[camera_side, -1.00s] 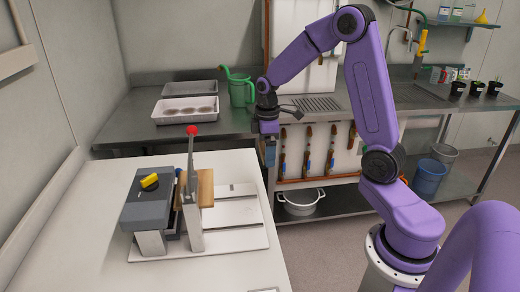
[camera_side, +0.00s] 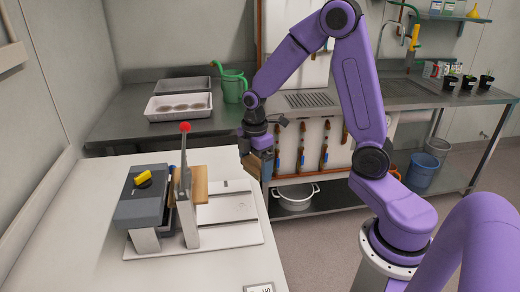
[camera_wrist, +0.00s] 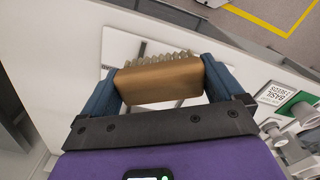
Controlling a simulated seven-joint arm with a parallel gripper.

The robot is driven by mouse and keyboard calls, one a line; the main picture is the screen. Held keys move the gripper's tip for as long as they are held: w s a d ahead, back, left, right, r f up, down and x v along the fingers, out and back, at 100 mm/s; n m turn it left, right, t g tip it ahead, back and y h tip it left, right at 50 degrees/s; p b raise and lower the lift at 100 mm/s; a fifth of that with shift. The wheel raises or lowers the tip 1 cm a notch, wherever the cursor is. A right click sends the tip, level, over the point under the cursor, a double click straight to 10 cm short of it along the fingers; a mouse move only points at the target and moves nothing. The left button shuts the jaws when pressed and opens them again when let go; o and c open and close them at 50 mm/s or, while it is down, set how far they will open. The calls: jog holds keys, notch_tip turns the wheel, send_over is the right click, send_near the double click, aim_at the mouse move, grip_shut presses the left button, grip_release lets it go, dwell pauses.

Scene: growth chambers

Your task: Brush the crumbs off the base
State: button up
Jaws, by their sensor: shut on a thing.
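My gripper (camera_side: 257,163) hangs above the right edge of the white table, to the right of the base. In the wrist view its two blue fingers (camera_wrist: 160,72) are shut on a brush (camera_wrist: 158,82) with a brown block and pale bristles. The white base (camera_side: 232,231) lies flat on the table under a grey device (camera_side: 140,208) with a red-knobbed lever (camera_side: 185,175) and a tan wooden block (camera_side: 201,188). The base also shows partly behind the brush in the wrist view (camera_wrist: 118,52). Small dark specks, perhaps crumbs, lie on its right part. The brush is apart from the base.
A yellow piece (camera_side: 143,177) sits on the grey device. A printed card (camera_side: 259,289) is at the table's front edge. Behind are a steel bench with a white tray (camera_side: 150,112) and a green jug (camera_side: 233,87). The table's left front is clear.

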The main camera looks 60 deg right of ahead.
aim_at(239, 208)
jog(key=shift+s+a+f+n, duration=0.3)
jog(key=shift+a+f+n, duration=0.25)
jog(key=shift+f, duration=0.75)
jog(key=shift+s+a+f+n, duration=0.3)
jog(key=shift+a+f+n, duration=0.25)
jog(key=shift+f, duration=0.8)
jog(key=shift+s+a+f+n, duration=0.3)
jog(key=shift+a+f+n, duration=0.25)
jog(key=shift+f, duration=0.75)
jog(key=shift+w+a+f, duration=0.15)
jog(key=shift+w+f, duration=0.1)
jog(key=shift+f, duration=0.6)
jog(key=shift+c, duration=0.4)
jog(key=shift+w+a+r, duration=0.25)
jog(key=shift+r, duration=0.15)
jog(key=shift+w+a+f, duration=0.25)
jog(key=shift+w+a, duration=0.4)
jog(key=shift+w+a+f, duration=0.25)
jog(key=shift+w+a, duration=0.4)
jog(key=shift+w+a+r, duration=0.2)
jog(key=shift+w+a, duration=0.35)
jog(key=shift+s+d+f, duration=0.2)
jog(key=shift+s+d, duration=0.5)
jog(key=shift+s+d+r, duration=0.1)
jog(key=shift+s+d, duration=1.45)
jog(key=shift+d, duration=0.05)
notch_tip(239, 208, up, 8)
